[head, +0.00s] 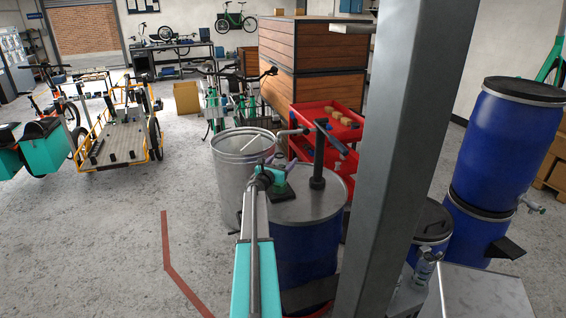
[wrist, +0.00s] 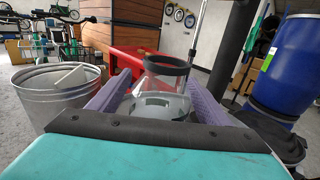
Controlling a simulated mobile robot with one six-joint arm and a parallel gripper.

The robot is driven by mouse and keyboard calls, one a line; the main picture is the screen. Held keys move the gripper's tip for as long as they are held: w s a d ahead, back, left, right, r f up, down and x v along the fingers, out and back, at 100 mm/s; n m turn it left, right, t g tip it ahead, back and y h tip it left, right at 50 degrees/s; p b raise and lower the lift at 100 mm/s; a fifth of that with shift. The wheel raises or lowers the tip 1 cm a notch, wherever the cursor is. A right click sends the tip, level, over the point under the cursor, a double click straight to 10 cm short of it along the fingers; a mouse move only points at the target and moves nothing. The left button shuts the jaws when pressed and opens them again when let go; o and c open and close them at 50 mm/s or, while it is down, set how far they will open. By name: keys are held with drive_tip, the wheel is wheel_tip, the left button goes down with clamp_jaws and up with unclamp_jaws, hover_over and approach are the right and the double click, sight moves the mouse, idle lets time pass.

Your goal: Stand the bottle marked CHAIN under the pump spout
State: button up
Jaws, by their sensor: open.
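My gripper (head: 271,163) is over the left part of a blue drum's metal lid (head: 300,207). In the wrist view its purple fingers (wrist: 160,78) are apart. A clear vessel with a dark ring (wrist: 166,65) shows between or just beyond them; I cannot tell whether they touch it. The pump (head: 318,160) stands on the lid, right of my gripper, with a dark upright post and a grey arm reaching left. Its post also seems to show in the wrist view (wrist: 236,45). I can read no CHAIN label in either view.
A galvanised bin (head: 232,160) stands left of the drum and a red cart (head: 335,130) behind it. A grey post (head: 403,130) blocks part of the right side. Stacked blue drums (head: 510,130) stand further right. The floor at left is clear in front of the bikes.

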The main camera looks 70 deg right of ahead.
drive_tip(key=shift+r, duration=0.15)
drive_tip(key=w+a+b, duration=0.1)
drive_tip(key=a+b, duration=0.2)
drive_tip(key=a, duration=0.9)
idle(0.4)
drive_tip(key=shift+w, duration=0.1)
idle(0.6)
